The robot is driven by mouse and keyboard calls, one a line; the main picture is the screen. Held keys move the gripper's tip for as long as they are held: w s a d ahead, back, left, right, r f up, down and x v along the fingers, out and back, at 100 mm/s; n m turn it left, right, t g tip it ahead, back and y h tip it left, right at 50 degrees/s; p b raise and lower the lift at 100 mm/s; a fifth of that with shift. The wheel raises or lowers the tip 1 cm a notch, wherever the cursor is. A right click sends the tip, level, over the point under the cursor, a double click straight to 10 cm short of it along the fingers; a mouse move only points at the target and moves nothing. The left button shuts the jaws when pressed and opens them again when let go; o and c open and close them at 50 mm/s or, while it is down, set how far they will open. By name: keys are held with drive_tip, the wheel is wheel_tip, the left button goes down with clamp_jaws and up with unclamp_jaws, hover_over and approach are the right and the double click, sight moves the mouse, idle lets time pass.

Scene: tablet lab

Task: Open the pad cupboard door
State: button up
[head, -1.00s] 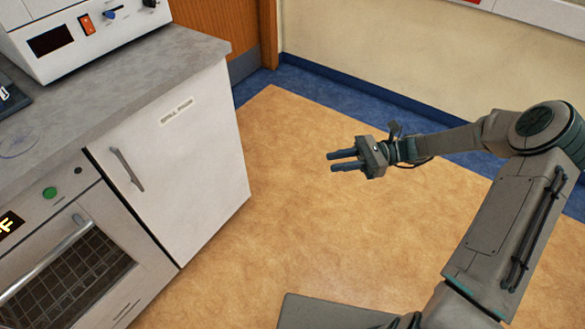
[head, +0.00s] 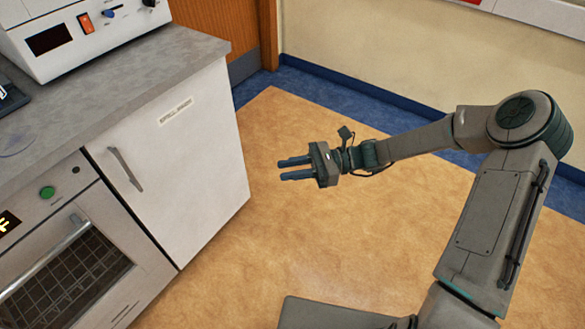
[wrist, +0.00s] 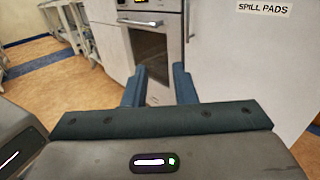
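The pad cupboard door (head: 190,165) is a white panel under the grey worktop, and it is shut. It has a grey vertical bar handle (head: 126,169) near its left edge and a small label near the top. In the wrist view the door (wrist: 250,60) is on the right, with the label reading "SPILL PADS", and part of its handle (wrist: 189,22) shows. My gripper (head: 280,168) is in the air to the right of the door, apart from it, with its fingers pointing left. Its two fingers (wrist: 159,85) are spread with nothing between them.
An oven (head: 75,265) with a bar handle and green button stands left of the cupboard. A white instrument (head: 75,35) sits on the worktop (head: 120,95). The floor (head: 290,235) between cupboard and arm is clear. Stools (wrist: 75,25) show at the wrist view's upper left.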

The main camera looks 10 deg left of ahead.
clamp_jaws()
idle(0.8)
idle(0.4)
unclamp_jaws()
drive_tip(key=p+v, duration=0.1)
drive_tip(key=v, duration=1.3)
drive_tip(key=shift+a, duration=0.1)
